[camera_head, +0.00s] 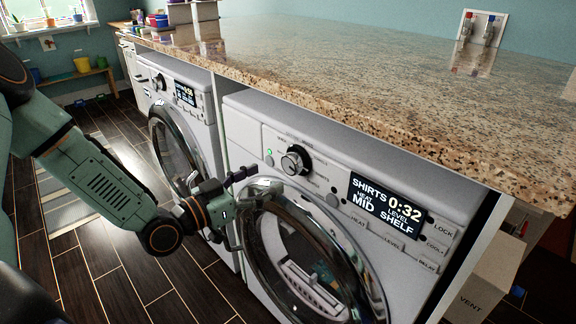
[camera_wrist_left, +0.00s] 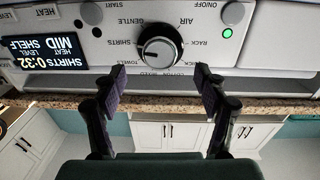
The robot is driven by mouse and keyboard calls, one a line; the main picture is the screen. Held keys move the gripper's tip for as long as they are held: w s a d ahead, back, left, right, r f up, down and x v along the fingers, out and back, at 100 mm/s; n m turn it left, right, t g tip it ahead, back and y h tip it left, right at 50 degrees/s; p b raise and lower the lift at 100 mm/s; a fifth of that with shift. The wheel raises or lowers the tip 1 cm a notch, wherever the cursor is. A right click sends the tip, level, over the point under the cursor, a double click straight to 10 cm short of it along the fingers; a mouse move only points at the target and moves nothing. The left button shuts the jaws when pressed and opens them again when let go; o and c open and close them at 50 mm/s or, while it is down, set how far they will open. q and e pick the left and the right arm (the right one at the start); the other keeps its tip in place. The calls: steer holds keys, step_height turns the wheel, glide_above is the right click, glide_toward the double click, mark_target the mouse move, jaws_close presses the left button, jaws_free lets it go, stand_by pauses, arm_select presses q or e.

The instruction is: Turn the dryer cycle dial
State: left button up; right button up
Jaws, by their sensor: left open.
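The dryer cycle dial (camera_head: 296,160) is a dark knob with a silver face on the white panel of the nearer machine. The display (camera_head: 388,204) reads "SHIRTS 0:32", heat "MID", level "SHELF". My left gripper (camera_head: 257,181) is open and empty, in front of the panel, left of and below the dial. In the wrist view its fingers (camera_wrist_left: 160,80) are spread with the dial between and beyond them, apart from it. My right gripper is not in view.
The dryer's round glass door (camera_head: 312,262) is just below my left gripper. A granite counter (camera_head: 400,85) overhangs the panel. A second machine (camera_head: 180,115) stands to the left. A box marked "VENT" (camera_head: 488,285) is at the right. Dark floor (camera_head: 150,290) is open at left.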

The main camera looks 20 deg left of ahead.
mark_target(288, 166)
arm_select(q)
steer(key=b+x, duration=0.2)
steer(key=x, duration=0.3)
steer(key=shift+f, duration=0.1)
steer(key=shift+b+x, duration=0.45)
steer(key=shift+x, duration=0.85)
steer(key=shift+a, duration=0.1)
steer(key=c, duration=1.1)
